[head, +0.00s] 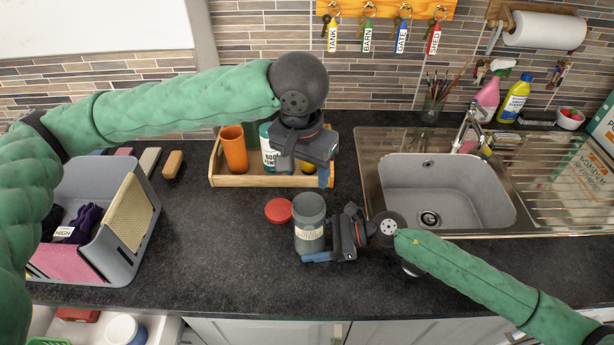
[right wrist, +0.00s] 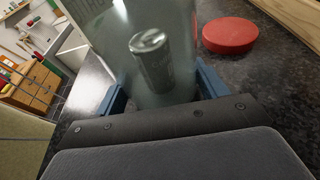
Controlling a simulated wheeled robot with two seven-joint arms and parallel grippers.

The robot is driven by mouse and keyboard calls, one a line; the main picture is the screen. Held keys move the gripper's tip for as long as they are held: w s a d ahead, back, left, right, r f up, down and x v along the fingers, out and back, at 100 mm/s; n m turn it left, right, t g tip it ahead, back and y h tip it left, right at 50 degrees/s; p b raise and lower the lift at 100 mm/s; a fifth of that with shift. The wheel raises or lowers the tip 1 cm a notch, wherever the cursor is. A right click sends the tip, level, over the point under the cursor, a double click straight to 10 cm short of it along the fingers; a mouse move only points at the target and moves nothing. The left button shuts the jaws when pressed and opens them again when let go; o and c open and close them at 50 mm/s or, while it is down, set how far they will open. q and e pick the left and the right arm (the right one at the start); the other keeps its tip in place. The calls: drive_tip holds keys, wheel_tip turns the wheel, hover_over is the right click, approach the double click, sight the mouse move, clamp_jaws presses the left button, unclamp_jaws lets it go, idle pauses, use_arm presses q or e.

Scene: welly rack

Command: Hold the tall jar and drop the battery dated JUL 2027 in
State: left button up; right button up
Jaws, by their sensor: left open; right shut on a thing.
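The tall jar (head: 309,222) of grey tinted glass stands upright on the dark counter, its pale label facing the front. My right gripper (head: 322,235) is shut on the jar from the right; its blue fingers flank the glass in the right wrist view. There, a grey cylinder with a silver top, apparently a battery (right wrist: 155,62), shows through the jar's glass, tilted; its date is unreadable. The jar's red lid (head: 278,211) lies on the counter just left of it. My left gripper (head: 308,168) is open above and behind the jar, with nothing seen in it.
Behind the jar, a wooden tray (head: 225,180) holds an orange cup (head: 234,150) and a teal-labelled container (head: 268,146), partly hidden by my left gripper. A grey sink (head: 440,180) is at right. A grey bin (head: 140,240) stands at left. The counter left of the lid is clear.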

idle(0.3)
drive_tip(key=o, duration=0.9)
drive_tip(key=v, duration=1.2)
